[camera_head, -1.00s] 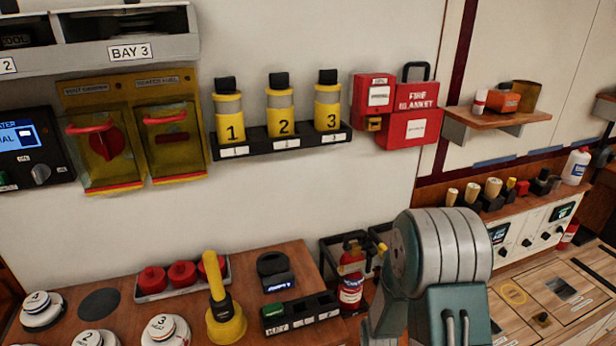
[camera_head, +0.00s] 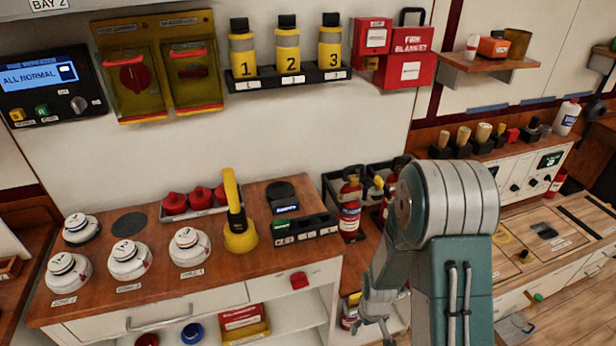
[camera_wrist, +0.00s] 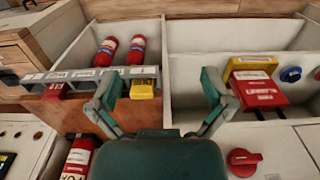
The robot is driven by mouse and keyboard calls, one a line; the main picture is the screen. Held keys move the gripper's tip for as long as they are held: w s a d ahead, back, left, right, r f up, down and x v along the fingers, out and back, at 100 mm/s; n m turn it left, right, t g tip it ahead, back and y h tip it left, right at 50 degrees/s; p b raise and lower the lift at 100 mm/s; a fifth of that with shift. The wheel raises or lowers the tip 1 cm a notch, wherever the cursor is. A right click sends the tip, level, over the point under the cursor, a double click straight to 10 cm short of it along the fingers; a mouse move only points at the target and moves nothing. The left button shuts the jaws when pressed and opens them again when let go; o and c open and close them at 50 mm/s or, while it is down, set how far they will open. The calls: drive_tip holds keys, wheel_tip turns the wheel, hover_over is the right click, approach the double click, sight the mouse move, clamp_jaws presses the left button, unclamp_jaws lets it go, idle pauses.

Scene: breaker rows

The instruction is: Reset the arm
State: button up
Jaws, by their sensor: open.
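My arm (camera_head: 450,240), grey and teal, stands at the right of the head view with its upper joint raised and bent. My gripper (camera_head: 374,318) hangs low on its left side, in front of the gap beside the wooden counter. In the wrist view my gripper (camera_wrist: 158,88) has its two teal fingers spread wide apart. Nothing is held between them. A yellow block (camera_wrist: 143,88) on a labelled grey strip shows between the fingertips; I cannot tell how far off it is.
The counter (camera_head: 150,285) holds white numbered detectors (camera_head: 189,247), a yellow plunger-like tool (camera_head: 239,232) and a tray of red caps (camera_head: 199,197). Red extinguishers (camera_head: 349,208) stand in a dark rack close to my arm. A white panelled bench (camera_head: 519,188) lies to the right. Wooden floor shows at lower right.

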wheel_tip(320, 180, up, 22)
drive_tip(key=m+t, duration=0.2)
drive_tip(key=t, duration=0.1)
drive_tip(key=s+r+m+t, duration=0.1)
drive_tip(key=s+r+t, duration=0.1)
drive_tip(key=s+r, duration=1.2)
drive_tip(key=shift+r+m+t, duration=0.3)
drive_tip(key=shift+r, duration=0.15)
